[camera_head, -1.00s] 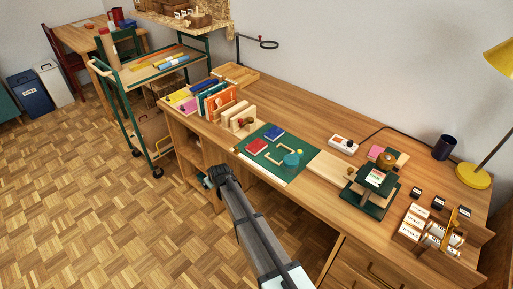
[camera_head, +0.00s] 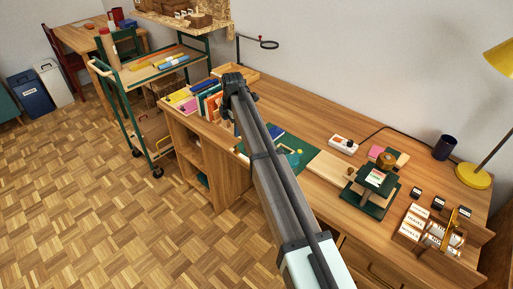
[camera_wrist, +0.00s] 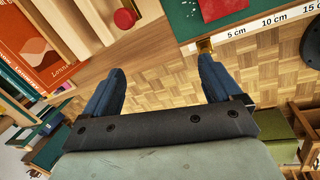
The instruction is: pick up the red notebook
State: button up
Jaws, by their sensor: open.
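The red notebook (camera_wrist: 222,8) shows as a dark red patch on the green cutting mat (camera_wrist: 185,22), at the top edge of the wrist view and partly cut off. In the head view my arm hides it. My gripper (camera_wrist: 160,75) is open, with two blue fingers apart and nothing between them. The fingers lie below the notebook in the wrist view, with the desk edge and floor behind them. In the head view my gripper (camera_head: 235,80) appears over the row of books, raised above the desk.
Upright books, including an orange one (camera_wrist: 35,45), and wooden dividers (camera_wrist: 85,25) stand left in the wrist view. A red round knob (camera_wrist: 124,18) is near them. A power strip (camera_head: 344,144) and yellow lamp (camera_head: 473,176) are farther right.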

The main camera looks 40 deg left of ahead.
jog(key=w+d+r+n+g+h, duration=0.1)
jog(key=w+d+r+n+h, duration=0.15)
jog(key=w+d+r, duration=0.45)
jog(key=shift+n, duration=0.35)
jog(key=f, duration=0.5)
jog(key=s+f, duration=0.1)
jog(key=f, duration=0.4)
jog(key=d+f, duration=0.1)
jog(key=f, duration=0.5)
jog(key=shift+s+f, duration=0.1)
jog(key=shift+s, duration=0.2)
jog(key=c, duration=1.1)
jog(key=shift+c, duration=0.3)
